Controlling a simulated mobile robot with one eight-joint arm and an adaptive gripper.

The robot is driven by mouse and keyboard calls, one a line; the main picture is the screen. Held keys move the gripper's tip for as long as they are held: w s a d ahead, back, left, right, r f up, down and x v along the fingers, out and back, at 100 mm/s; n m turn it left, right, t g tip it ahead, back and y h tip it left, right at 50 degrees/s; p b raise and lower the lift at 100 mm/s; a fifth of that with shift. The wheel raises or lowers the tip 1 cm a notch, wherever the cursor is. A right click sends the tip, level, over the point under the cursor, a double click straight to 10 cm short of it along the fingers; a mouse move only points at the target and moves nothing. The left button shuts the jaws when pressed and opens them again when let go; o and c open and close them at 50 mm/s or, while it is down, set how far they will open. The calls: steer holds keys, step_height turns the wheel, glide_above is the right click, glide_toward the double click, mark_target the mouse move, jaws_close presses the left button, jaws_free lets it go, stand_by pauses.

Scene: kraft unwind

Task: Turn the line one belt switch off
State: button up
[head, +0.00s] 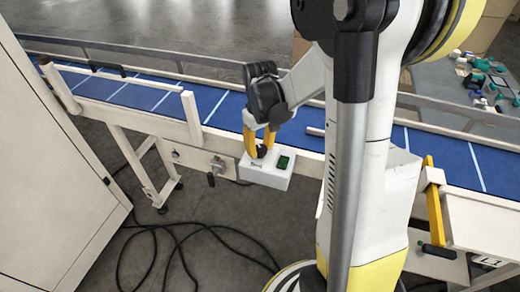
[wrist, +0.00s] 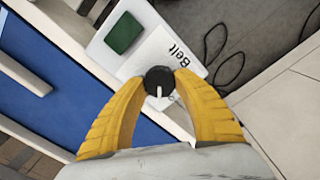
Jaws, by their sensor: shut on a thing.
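The belt switch is a round black knob (wrist: 160,80) with a white pointer line, on a white box (wrist: 142,50) marked "Belt". In the wrist view the pointer line runs toward the bottom of the picture. A dark green square (wrist: 123,33) is on the same box. In the head view the white box (head: 267,174) is fixed at the near side of the conveyor, with the green square (head: 283,162) at its right. My gripper (head: 261,152) reaches down to it. In the wrist view my gripper's yellow fingers (wrist: 161,84) are closed on the knob from both sides.
The blue conveyor belt (head: 222,108) runs behind the box, with cream rails. A small dark lever (head: 212,172) sits left of the box. A tall pale cabinet (head: 45,160) stands at the left. Black cables (head: 190,228) lie on the floor.

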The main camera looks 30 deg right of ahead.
mark_target(261, 148)
steer(key=m+b, duration=0.1)
steer(key=m, duration=0.7)
steer(key=shift+s+d+m+b, duration=0.1)
steer(key=shift+m+b, duration=0.2)
stand_by(0.3)
steer(key=o, duration=1.2)
step_height(261, 148, up, 12)
